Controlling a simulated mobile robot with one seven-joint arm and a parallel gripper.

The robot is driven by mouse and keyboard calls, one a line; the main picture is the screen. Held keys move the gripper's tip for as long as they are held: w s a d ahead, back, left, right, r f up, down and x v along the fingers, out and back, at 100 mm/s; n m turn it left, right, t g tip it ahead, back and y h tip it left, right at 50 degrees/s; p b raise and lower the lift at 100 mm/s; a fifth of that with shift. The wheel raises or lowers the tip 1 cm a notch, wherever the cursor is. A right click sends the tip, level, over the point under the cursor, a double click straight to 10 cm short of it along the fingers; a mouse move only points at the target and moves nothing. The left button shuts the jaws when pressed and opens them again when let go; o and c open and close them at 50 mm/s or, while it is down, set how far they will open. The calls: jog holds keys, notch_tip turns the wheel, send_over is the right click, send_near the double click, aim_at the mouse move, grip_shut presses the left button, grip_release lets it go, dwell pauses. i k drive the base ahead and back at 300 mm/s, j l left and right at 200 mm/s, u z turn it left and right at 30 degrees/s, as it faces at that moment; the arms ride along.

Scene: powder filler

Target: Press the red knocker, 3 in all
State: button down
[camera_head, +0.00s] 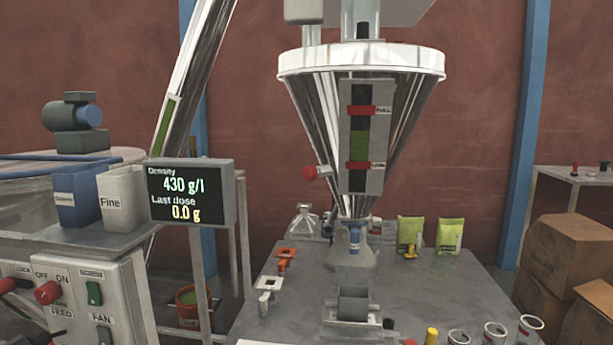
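The red knocker (317,172) is a small red knob that sticks out on the left side of the steel hopper cone (318,92). It stands just left of the upright level gauge (345,130), which has two red markers on a dark and green strip. Nothing touches the knocker in this view. My gripper is not in view, so its opening and its place relative to the knocker do not show.
A display (192,193) reads density 430 g/l and last dose 0.0 g. A control box (75,290) with red and green switches stands at the left. The table (450,285) holds green pouches (450,234), several cups and small parts. Boxes (575,250) stand right.

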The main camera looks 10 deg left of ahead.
aim_at(310, 174)
jog(key=z, duration=1.65)
jog(key=k+j, duration=0.15)
jog(key=j, duration=0.25)
jog(key=k+j, duration=0.1)
jog(key=j, duration=0.3)
jog(key=k+j, duration=0.15)
jog(key=j, duration=0.25)
jog(key=k+j, duration=0.1)
jog(key=j, duration=0.3)
jog(key=k+j, duration=0.15)
jog(key=j, duration=0.25)
jog(key=i+j, duration=0.3)
jog(key=j, duration=0.25)
